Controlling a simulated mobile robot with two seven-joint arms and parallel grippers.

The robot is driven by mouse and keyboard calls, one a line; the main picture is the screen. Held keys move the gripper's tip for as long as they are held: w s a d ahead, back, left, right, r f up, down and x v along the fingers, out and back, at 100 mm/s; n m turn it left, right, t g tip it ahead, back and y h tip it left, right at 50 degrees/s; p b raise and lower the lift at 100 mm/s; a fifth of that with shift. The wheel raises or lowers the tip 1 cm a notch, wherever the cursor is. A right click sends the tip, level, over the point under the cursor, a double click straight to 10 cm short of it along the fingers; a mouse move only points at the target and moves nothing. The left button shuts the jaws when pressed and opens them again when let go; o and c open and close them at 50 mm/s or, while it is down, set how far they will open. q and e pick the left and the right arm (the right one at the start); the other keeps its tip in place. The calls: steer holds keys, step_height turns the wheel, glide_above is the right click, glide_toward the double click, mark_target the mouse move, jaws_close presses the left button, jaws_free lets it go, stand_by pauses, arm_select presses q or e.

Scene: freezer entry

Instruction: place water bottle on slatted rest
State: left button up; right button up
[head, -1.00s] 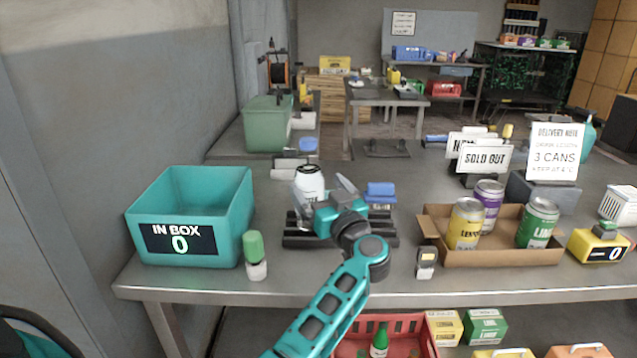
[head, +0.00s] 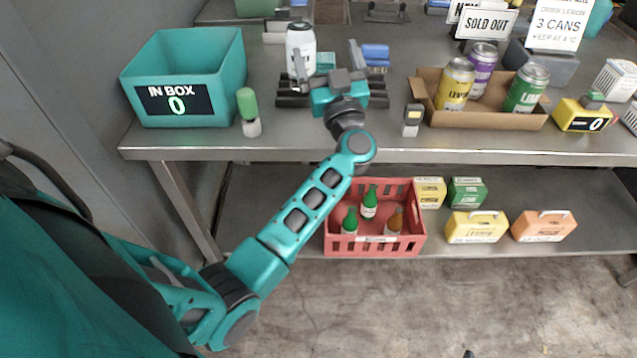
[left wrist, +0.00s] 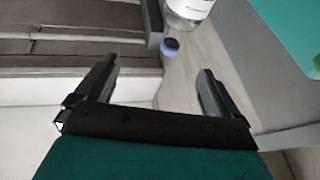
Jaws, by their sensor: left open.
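A white bottle (head: 301,42) with a pale label stands upright on the table by the dark slatted rest (head: 292,101). My left gripper (head: 328,60) is open and empty above the rest; its left finger overlaps the bottle in the head view, and contact cannot be told. In the left wrist view my open fingers (left wrist: 155,82) have nothing between them. There a clear bottle with a white label (left wrist: 190,8) is cut off at the top edge, and a small blue cap (left wrist: 170,47) shows below it. My right gripper is out of view.
A teal IN BOX (head: 235,75) and a green-topped bottle (head: 249,112) stand left of the rest. A cardboard tray (head: 490,119) with three cans stands right. A small grey-white device (head: 412,120) stands between. A red crate (head: 375,246) of bottles sits on the lower shelf.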

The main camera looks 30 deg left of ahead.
arm_select(q)
steer(key=s+d+f+m+t+h, duration=0.4)
steer(key=s+d+m+t+h, duration=0.35)
steer(key=d+m+h, duration=0.55)
steer(key=s+f+g+h, duration=0.2)
steer(key=s+f+g, duration=0.4)
steer(key=f, duration=0.6)
steer(key=s+f+g+h, duration=0.3)
steer(key=s+f+g, duration=0.3)
steer(key=s+f, duration=0.4)
step_height(320, 180, down, 2)
steer(key=shift+s+d+f, duration=0.1)
steer(key=shift+s+d, duration=0.15)
steer(key=shift+s, duration=0.1)
